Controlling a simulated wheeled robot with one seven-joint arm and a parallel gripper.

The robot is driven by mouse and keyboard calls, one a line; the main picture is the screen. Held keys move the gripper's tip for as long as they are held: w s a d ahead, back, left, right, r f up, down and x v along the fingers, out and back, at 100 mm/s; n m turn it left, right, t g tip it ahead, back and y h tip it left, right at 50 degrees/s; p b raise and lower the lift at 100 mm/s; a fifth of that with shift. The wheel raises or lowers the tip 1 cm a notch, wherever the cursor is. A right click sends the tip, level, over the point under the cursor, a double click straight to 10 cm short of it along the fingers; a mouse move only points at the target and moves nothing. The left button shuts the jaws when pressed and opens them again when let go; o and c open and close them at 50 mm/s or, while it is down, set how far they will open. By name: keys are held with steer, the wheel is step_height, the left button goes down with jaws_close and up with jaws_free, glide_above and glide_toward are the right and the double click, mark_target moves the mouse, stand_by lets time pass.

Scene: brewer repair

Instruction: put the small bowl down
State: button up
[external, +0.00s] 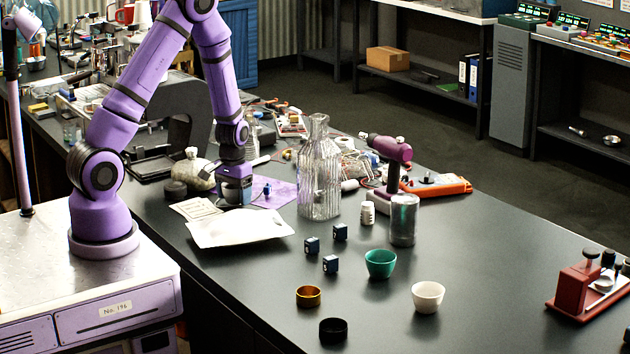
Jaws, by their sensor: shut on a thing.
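My gripper (235,184) is at the left middle of the dark bench, pointing down and shut on a small grey rounded thing, which I take for the small bowl (236,193). The gripper hides much of it. It is low, by the left edge of a purple cloth (270,190) and behind a white flat packet (238,230). I cannot tell whether its underside touches the cloth or the bench. A green cup (380,264) and a white cup (428,297) stand upright at the front, apart from my gripper.
A tall ribbed glass bottle (320,175) stands right of my gripper. A tied sack (192,168) is close left. The right front is mostly clear.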

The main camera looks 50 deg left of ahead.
steer(key=shift+f, duration=0.4)
steer(key=shift+f, duration=0.1)
steer(key=o, duration=1)
steer(key=shift+o, duration=0.2)
step_height(320, 180, up, 13)
steer(key=s+d+r+m+t, duration=0.1)
steer(key=s+d+r+t, duration=0.1)
steer(key=s+r, duration=0.5)
steer(key=s+d+r+m+t, duration=0.1)
steer(key=s+d+r+m, duration=0.1)
steer(key=s+r, duration=0.5)
step_height(320, 180, up, 7)
steer(key=shift+s+d+f+t+h, duration=0.1)
steer(key=shift+s+d+t+h, duration=0.25)
steer(key=shift+d, duration=0.55)
steer(key=shift+o, duration=0.2)
steer(key=s+d+r+m+t, duration=0.1)
steer(key=s+r, duration=0.2)
steer(key=s, duration=0.5)
steer(key=shift+s+d+r, duration=0.15)
steer(key=shift+s, duration=0.05)
